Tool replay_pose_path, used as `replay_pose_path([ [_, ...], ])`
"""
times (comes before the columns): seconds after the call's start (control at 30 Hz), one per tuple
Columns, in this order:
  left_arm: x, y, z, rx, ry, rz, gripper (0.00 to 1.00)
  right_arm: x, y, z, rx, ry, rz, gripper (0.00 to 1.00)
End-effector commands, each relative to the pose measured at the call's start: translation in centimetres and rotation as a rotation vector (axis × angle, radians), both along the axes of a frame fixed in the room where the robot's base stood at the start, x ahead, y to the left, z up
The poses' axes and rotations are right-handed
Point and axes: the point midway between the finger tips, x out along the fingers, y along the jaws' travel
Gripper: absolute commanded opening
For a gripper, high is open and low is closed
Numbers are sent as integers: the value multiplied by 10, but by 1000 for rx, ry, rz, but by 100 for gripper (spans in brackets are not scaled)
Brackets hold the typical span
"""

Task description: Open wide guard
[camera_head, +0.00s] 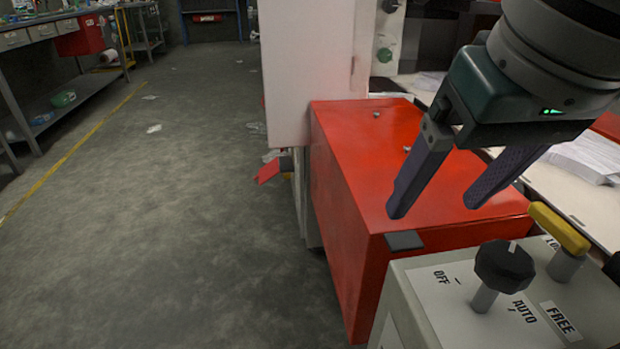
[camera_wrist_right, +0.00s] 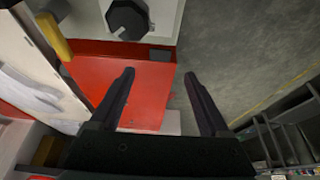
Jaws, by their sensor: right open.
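The guard appears to be the large red box-shaped cover (camera_head: 372,150), shut over the machine in the head view. A small dark tab (camera_head: 404,240) sits at its near top edge. In the right wrist view the red cover (camera_wrist_right: 115,90) fills the middle left, with the tab (camera_wrist_right: 160,54) just past the fingertips. My right gripper (camera_head: 436,206) is open and empty above the near end of the cover, its fingers pointing down toward the tab. Whether a fingertip touches the cover is hard to tell. My left gripper is not in view.
A light control box with a black knob (camera_head: 503,266) and a yellow handle (camera_head: 559,228) stands just in front of the cover. A white panel (camera_head: 315,60) rises behind it. White paper (camera_head: 585,157) lies to the right. The floor (camera_head: 150,230) on the left is mostly clear.

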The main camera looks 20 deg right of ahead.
Motion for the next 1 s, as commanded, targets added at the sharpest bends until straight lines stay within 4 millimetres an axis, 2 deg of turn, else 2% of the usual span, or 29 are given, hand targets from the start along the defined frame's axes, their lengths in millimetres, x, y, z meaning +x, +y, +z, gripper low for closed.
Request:
replay_pose_path([
  [0.03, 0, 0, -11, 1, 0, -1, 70, 3, -2, -15, -3, 3, -2, 80],
  [0.1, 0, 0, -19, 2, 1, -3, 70, 8, -3, -29, -2, 4, -1, 80],
  [0.3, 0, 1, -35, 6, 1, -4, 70, 21, -6, -59, -2, 1, 0, 80],
  [0.5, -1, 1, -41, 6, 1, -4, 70, 28, -7, -71, -1, 0, 3, 80],
  [0.77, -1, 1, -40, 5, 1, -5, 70, 28, -7, -71, 0, 0, 3, 80],
  [1.0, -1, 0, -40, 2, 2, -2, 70, 28, -7, -71, 0, 0, 3, 54],
])
